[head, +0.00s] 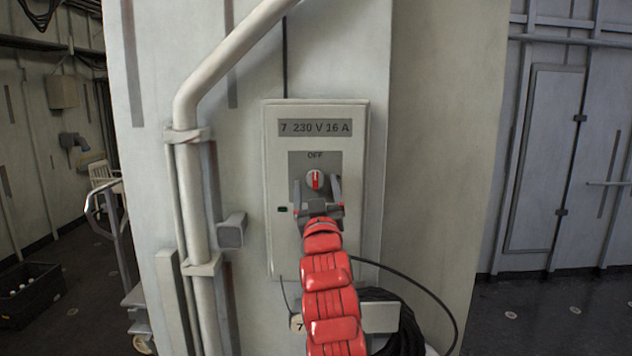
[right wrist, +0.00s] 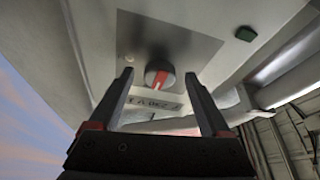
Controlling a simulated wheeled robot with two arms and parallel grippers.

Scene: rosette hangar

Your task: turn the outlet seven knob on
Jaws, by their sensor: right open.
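The outlet seven box (head: 277,229) is a pale panel on the wall, labelled "7 230 V 16 A". Its knob (head: 315,181) is round and grey with a red bar that stands upright, under the word "OFF". My right gripper (head: 317,188) is open in front of the panel, its fingers on either side of the knob in the head view. In the right wrist view the knob (right wrist: 159,75) shows beyond and between the open fingertips (right wrist: 159,80), with no contact visible. My left gripper is not in view.
A thick pale pipe (head: 195,210) runs up the wall left of the box. A coiled black cable (head: 400,335) hangs below right. A small dark green indicator (head: 283,210) sits on the box's left side. A black crate (head: 30,295) stands on the floor far left.

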